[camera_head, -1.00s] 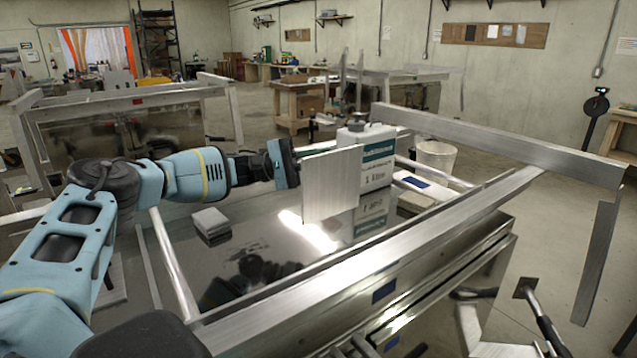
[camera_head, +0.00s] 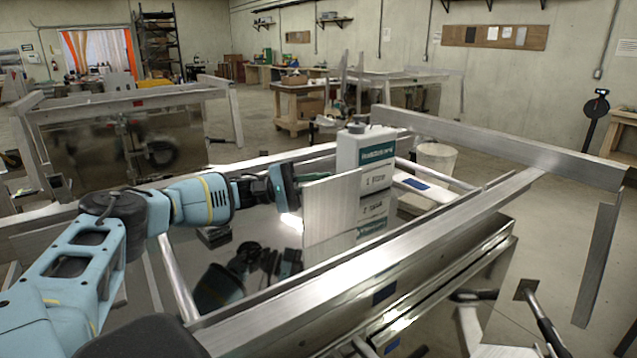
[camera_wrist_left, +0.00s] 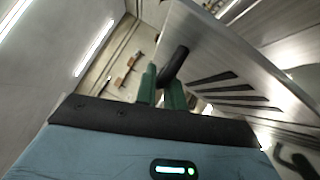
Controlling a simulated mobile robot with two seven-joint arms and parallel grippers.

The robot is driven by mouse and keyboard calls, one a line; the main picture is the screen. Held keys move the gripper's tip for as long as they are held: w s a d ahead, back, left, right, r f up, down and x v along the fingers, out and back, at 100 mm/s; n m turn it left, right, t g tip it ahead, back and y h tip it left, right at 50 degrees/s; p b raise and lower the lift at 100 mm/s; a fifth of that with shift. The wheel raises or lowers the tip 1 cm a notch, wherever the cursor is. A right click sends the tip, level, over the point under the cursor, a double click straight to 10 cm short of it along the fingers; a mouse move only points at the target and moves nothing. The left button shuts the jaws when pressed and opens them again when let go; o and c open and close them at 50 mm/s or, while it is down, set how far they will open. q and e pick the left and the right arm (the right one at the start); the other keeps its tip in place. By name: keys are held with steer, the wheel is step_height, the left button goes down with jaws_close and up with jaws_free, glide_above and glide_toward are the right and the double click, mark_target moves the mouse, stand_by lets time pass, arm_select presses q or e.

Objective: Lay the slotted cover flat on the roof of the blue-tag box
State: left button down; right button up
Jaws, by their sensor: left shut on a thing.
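The slotted cover (camera_head: 332,208) is a brushed metal plate, held on edge by my left gripper (camera_head: 298,184). The left wrist view shows the cover (camera_wrist_left: 222,58) with several dark slots and a black handle (camera_wrist_left: 174,66). The green fingertips of my left gripper (camera_wrist_left: 162,88) are shut on this handle. The cover is above the shiny deck and overlaps the lower left of a white jug in the head view. A low pale box with a blue tag (camera_head: 416,184) lies right of the jug, partly hidden by it. My right gripper is not in view.
The white jug (camera_head: 366,152) with a green label stands close to the cover. Metal rails (camera_head: 370,262) frame the shiny deck. A small block (camera_head: 214,237) lies under my left arm, partly hidden. A white bucket (camera_head: 436,158) stands beyond the far rail.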

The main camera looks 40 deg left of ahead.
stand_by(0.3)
arm_select(q)
steer(key=shift+f, duration=0.15)
steer(key=c, duration=1.5)
jaws_free()
steer(key=v, duration=0.7)
steer(key=shift+s+a+b, duration=0.2)
steer(key=shift+a+b, duration=0.05)
steer(key=shift+b, duration=0.2)
